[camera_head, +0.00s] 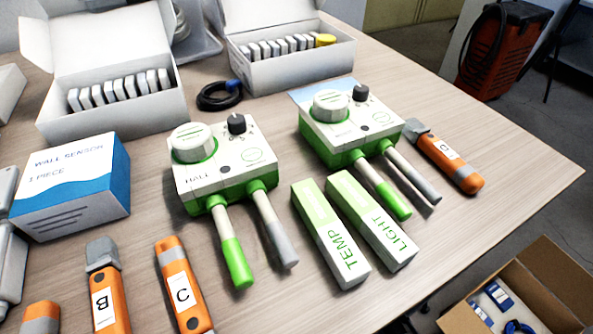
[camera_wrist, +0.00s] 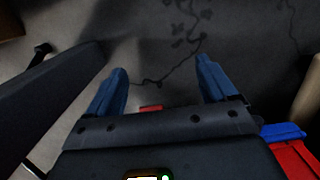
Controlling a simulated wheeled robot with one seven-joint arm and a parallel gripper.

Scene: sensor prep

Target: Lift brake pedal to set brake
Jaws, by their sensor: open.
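My gripper (camera_wrist: 161,65) shows in the wrist view, with its two blue fingers wide apart and nothing between the tips. It hangs over a dark grey floor (camera_wrist: 170,50) with darker markings. I cannot make out a brake pedal with certainty in either view. A small red patch (camera_wrist: 150,107) shows just beyond the gripper's body. My gripper is not in the head view.
In the head view, a wooden table (camera_head: 500,170) holds two green-and-white sensor units (camera_head: 222,160), orange tools (camera_head: 182,285) and open white boxes (camera_head: 120,110). A cardboard box (camera_head: 545,290) stands lower right. In the wrist view, a red-and-blue thing (camera_wrist: 290,150) is close on the right.

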